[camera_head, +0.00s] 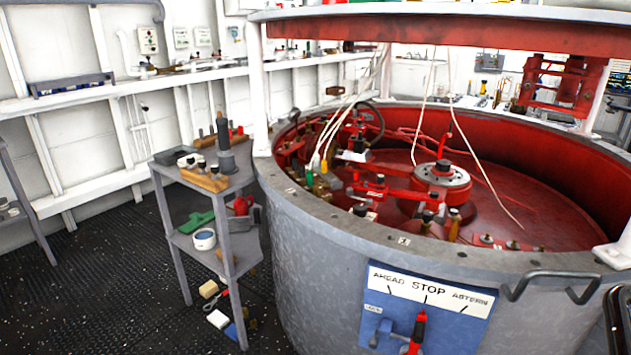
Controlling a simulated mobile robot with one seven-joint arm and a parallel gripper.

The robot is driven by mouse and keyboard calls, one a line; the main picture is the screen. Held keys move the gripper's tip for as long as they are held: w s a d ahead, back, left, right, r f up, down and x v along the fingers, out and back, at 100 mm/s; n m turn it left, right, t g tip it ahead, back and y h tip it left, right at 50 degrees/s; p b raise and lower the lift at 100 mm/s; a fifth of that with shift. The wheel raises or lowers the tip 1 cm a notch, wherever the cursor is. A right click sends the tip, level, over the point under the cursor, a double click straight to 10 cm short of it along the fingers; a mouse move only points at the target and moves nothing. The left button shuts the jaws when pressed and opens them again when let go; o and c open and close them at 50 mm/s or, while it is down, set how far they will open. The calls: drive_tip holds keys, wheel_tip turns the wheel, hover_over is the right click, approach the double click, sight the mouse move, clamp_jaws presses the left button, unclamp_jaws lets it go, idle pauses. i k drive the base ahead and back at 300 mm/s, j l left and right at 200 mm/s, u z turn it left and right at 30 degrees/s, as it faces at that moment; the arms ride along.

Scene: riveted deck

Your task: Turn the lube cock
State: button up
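A blue panel (447,335) is fixed to the front of the large grey round tub, near the bottom of the view. A small blue-grey handle (381,328) sits at the panel's lower left, under a small label (373,308) too small to read surely. It may be the lube cock; its lower part is hard to make out. A red lever (418,332) stands nearly upright beside it, under the word STOP on a white plate (430,288) marked AHEAD, STOP and ASTERN. My gripper does not show in this view.
The grey tub (318,262) fills the right side, with red machinery inside. A grab handle (553,283) sticks out right of the panel. A two-shelf grey stand (236,181) with tools is close on the left. The dark deck (110,270) is open farther left.

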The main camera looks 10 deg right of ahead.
sight(317, 191)
drive_tip(key=i+j+z, duration=0.3)
drive_tip(key=i+j, duration=0.4)
drive_tip(key=j, duration=0.15)
drive_tip(key=i+j, duration=0.5)
drive_tip(key=i+z, duration=0.05)
drive_tip(key=i, duration=0.05)
